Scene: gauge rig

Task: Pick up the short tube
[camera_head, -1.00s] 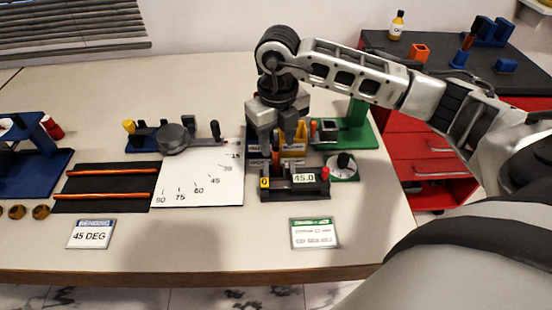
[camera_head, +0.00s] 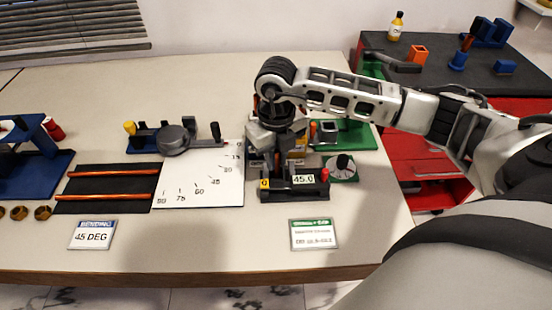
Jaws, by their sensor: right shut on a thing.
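My right gripper (camera_head: 277,148) reaches down behind the black gauge with the 45.0 display (camera_head: 297,187). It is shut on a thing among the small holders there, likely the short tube. Two longer copper-coloured tubes (camera_head: 108,172) lie apart on a black mat (camera_head: 80,187) at the left. My left gripper is not in view.
A white angle sheet (camera_head: 205,185) and a blue bending tool (camera_head: 172,139) lie left of the gripper. A green fixture (camera_head: 355,135) and a round dial (camera_head: 342,166) are close at its right. The table's front strip is mostly clear.

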